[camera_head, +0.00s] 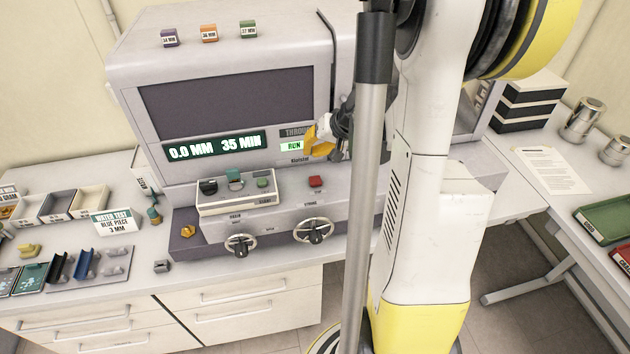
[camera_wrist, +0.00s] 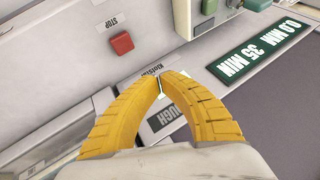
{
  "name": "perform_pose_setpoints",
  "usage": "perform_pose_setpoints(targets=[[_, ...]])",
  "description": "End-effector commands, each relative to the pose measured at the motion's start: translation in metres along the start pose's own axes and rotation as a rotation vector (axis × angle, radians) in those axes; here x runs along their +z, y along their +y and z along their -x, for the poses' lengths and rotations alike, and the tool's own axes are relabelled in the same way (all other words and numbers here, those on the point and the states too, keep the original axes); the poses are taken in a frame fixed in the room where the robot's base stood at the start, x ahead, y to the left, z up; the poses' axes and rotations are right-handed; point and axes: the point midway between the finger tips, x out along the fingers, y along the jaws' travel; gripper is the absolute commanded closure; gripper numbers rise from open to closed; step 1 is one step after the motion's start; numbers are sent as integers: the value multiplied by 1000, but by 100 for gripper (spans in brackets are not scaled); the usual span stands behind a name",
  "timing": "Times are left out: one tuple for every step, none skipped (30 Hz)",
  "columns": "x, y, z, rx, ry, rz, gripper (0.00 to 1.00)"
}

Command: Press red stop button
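The red stop button (camera_head: 316,182) sits on the front ledge of the grey testing machine (camera_head: 230,30), right of the green button. In the wrist view the red button (camera_wrist: 121,43) shows beyond and left of my fingertips, beside the word STOP. My gripper (camera_head: 312,140) is in front of the machine's panel, above the red button and apart from it. In the wrist view the yellow fingers of my gripper (camera_wrist: 160,82) curve in and their tips meet, with nothing seen between them. The fingers cover part of the panel's lit label.
A raised control box (camera_head: 237,192) with a green button stands left of the red button. Two knobs (camera_head: 314,231) sit below. Small trays (camera_head: 60,206) and test pieces lie on the left counter.

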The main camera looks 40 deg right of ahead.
Motion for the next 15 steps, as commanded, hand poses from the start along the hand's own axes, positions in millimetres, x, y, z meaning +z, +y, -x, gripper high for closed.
perform_pose_setpoints(targets=[[4, 4, -7, 0, 0, 0, 100], [5, 5, -10, 0, 0, 0, 100], [7, 7, -14, 0, 0, 0, 100], [9, 9, -17, 0, 0, 0, 100], [11, 11, -20, 0, 0, 0, 100], [14, 14, -25, 0, 0, 0, 100], [16, 15, -29, 0, 0, 0, 100], [18, 17, -32, 0, 0, 0, 100], [20, 20, -37, 0, 0, 0, 100], [22, 22, -41, 0, 0, 0, 100], [24, 24, -44, 0, 0, 0, 100], [26, 26, -49, 0, 0, 0, 100], [28, 28, -52, 0, 0, 0, 100], [29, 29, -54, 0, 0, 0, 100], [31, 31, -57, 0, 0, 0, 100]])
